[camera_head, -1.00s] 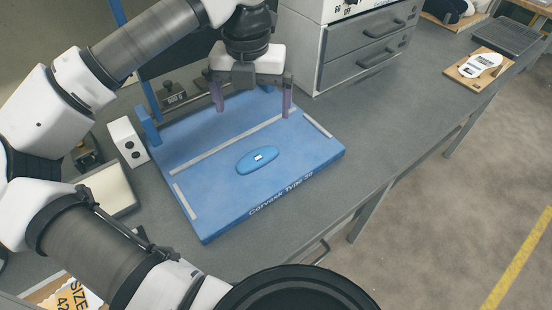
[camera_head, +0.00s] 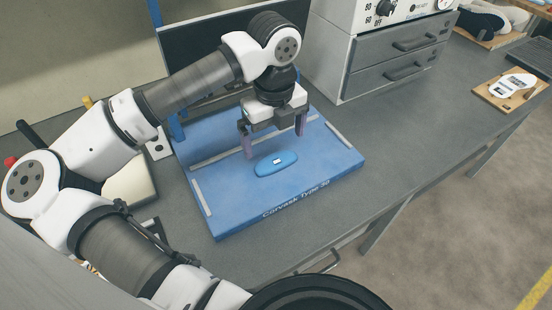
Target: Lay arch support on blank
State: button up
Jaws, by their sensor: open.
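The arch support (camera_head: 276,163) is a blue oval piece with a small white label. A white insole-shaped blank (camera_head: 519,81) lies on a wooden board (camera_head: 487,90) at the far right of the bench.
A grey drawer cabinet (camera_head: 398,62) with a dial stands behind and right of the platform. A dark panel (camera_head: 200,50) rises behind my arm. Shoes (camera_head: 480,20) and a dark tray (camera_head: 535,55) are at the back right. The bench between platform and board is clear.

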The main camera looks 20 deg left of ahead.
aim_at(276, 160)
jog(key=shift+s+d+f+p, duration=0.1)
jog(key=shift+f+p, duration=0.5)
jog(key=shift+f, duration=0.9)
jog(key=shift+d+f+p, duration=0.1)
jog(key=shift+f+p, duration=0.45)
jog(key=shift+f, duration=0.9)
jog(key=c, duration=0.7)
jog(key=shift+r, duration=0.2)
